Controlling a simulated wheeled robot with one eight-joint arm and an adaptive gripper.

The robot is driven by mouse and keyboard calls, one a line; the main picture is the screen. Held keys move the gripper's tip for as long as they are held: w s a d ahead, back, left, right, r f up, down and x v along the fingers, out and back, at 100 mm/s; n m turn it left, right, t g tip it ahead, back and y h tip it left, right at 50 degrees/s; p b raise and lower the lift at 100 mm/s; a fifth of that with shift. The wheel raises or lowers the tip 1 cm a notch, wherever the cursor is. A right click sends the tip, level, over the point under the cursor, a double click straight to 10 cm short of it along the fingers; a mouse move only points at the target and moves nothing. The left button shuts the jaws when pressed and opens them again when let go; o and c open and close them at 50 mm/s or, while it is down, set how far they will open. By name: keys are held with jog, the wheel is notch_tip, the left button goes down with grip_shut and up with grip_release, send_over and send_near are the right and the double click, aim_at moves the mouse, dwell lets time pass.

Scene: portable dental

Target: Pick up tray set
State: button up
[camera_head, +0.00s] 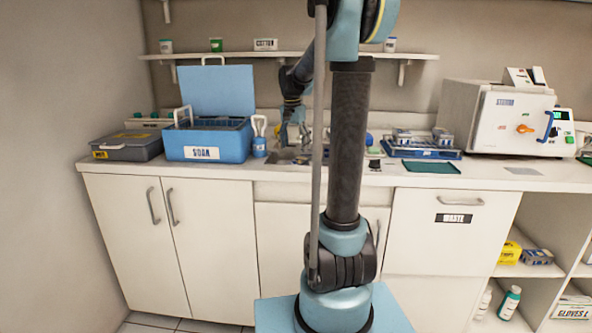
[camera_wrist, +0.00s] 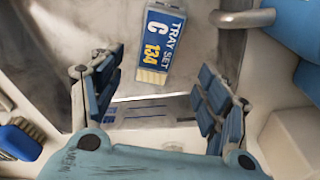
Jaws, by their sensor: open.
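A blue and cream label block reading "TRAY SET C 134" (camera_wrist: 161,45) lies below my gripper in the wrist view, on a grey metallic surface. It lies beyond and between my two open fingers, with no contact visible. My gripper (camera_wrist: 158,75) is open and empty, pointing down. In the head view my gripper (camera_head: 293,140) hangs over the sink area (camera_head: 285,155) of the counter, right of the blue soak box. My arm partly hides that area, and I cannot make out the tray set there.
The blue SOAK box (camera_head: 208,145) stands with its lid open, beside a dark grey lidded box (camera_head: 127,148). A white-handled blue item (camera_head: 259,140) is close to my gripper. A blue rack (camera_head: 420,153), a green mat (camera_head: 431,167) and a white machine (camera_head: 493,115) are at right.

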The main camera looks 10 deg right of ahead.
aim_at(297, 162)
jog(key=shift+w+d+f, duration=0.1)
jog(key=shift+d+f, duration=0.05)
jog(key=shift+f, duration=1.3)
jog(key=shift+w+d+f, duration=0.1)
jog(key=shift+d+f, duration=0.1)
jog(key=shift+f, duration=1.3)
jog(key=shift+w+d+f, duration=0.1)
jog(key=shift+d+f, duration=0.05)
jog(key=shift+f, duration=1.3)
jog(key=shift+c, duration=0.5)
jog(key=c, duration=1.3)
jog(key=shift+c, duration=0.2)
notch_tip(297, 162, up, 18)
